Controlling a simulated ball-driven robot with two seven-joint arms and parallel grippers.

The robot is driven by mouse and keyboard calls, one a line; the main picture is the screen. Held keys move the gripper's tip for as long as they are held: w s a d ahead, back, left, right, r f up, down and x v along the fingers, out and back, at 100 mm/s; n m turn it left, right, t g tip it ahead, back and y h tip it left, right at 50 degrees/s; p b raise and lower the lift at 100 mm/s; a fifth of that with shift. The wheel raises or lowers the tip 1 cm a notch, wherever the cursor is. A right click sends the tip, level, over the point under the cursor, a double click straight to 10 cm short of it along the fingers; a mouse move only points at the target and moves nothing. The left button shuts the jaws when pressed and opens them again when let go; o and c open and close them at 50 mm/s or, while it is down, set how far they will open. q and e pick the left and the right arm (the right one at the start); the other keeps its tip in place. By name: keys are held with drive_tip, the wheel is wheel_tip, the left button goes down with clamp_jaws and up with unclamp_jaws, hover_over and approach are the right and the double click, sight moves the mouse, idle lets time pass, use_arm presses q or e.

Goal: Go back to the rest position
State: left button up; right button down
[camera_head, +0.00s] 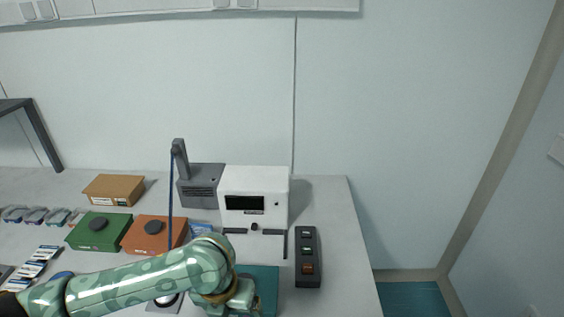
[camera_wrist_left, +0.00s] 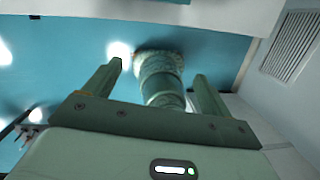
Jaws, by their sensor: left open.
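My left arm comes in from the lower left of the head view, and its patterned green links reach the right part of the table. My left gripper (camera_head: 240,296) is at the bottom edge there, over a teal mat (camera_head: 267,280); its fingers are hard to make out. In the left wrist view, the two fingers of the left gripper (camera_wrist_left: 158,70) stand wide apart with nothing held between them. A green column, part of my own body, shows behind them. My right gripper is in neither view.
A white device (camera_head: 270,183) stands behind the mat, with a dark switch box (camera_head: 308,270) to its right. An orange box (camera_head: 153,232), a green box (camera_head: 88,236), a brown box (camera_head: 114,187) and a grey unit (camera_head: 203,180) stand to the left. The table's right end (camera_head: 345,240) is bare.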

use_arm(q)
drive_tip(key=s+d+r+n+t+h, duration=0.1)
drive_tip(key=s+d+n+t+h, duration=0.25)
drive_tip(key=n, duration=0.65)
drive_tip(key=s+a+n+t+y, duration=0.1)
drive_tip(key=s+a+n+y, duration=0.35)
drive_tip(key=a+n, duration=0.65)
drive_tip(key=s+a+n+t+y, duration=0.1)
drive_tip(key=s+a+n+y, duration=0.3)
drive_tip(key=a+n, duration=0.75)
drive_tip(key=s+d+f+g+h+b, duration=0.1)
drive_tip(key=s+f+b, duration=0.15)
drive_tip(key=f, duration=1.05)
drive_tip(key=s+d+f+m+g+h+b, duration=0.1)
drive_tip(key=d+f+b, duration=0.15)
drive_tip(key=f, duration=1.05)
drive_tip(key=s+d+f+g+h+b, duration=0.1)
drive_tip(key=f+b, duration=0.3)
drive_tip(key=f, duration=0.9)
drive_tip(key=s+f+n+g+h+b, duration=0.1)
drive_tip(key=s+f+b, duration=0.4)
drive_tip(key=s+f, duration=1.3)
drive_tip(key=shift+s+a+f+n+g, duration=0.15)
drive_tip(key=shift+s+a+n+g, duration=0.2)
drive_tip(key=shift+n+g, duration=0.5)
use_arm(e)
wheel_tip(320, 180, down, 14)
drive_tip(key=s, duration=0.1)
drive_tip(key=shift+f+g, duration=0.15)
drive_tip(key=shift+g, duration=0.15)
